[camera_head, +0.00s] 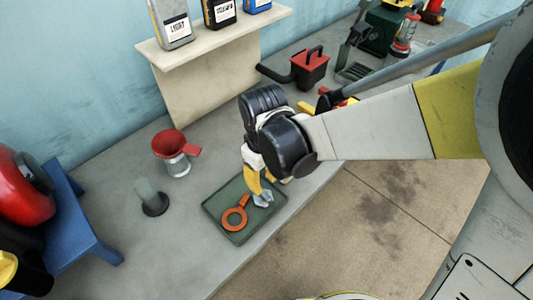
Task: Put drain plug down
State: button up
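My gripper (259,184), with yellow fingers, points down over the right part of a shallow green tray (240,237). A small blue-grey faceted piece (264,199), which looks like the drain plug, shows right at the fingertips, over or on the tray. I cannot tell whether it touches the tray or is still between the fingers. The far finger is mostly hidden, so the finger gap does not show. An orange ring with a short handle (234,218) lies in the tray just left of the plug.
On the grey bench (110,180), a red funnel on a clear jar (174,153) and a dark-based grey-green post (152,198) stand left of the tray. A shelf (215,42) with bottles and a red-black can (309,70) are behind. The bench edge is close right of the tray.

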aim_at(264, 194)
notch_tip(264, 194, up, 5)
jog(key=p, duration=0.2)
jog(key=s+d+r+m+t, duration=0.1)
jog(key=d+r+m+t, duration=0.2)
jog(key=d, duration=0.8)
jog(key=s+d+r+m+t, duration=0.2)
jog(key=d+r+m+t, duration=0.2)
jog(key=d, duration=0.8)
notch_tip(264, 194, up, 4)
jog(key=m, duration=0.2)
jog(key=shift+s+r+m, duration=0.15)
jog(key=shift+r+m, duration=0.1)
jog(key=shift+m, duration=0.15)
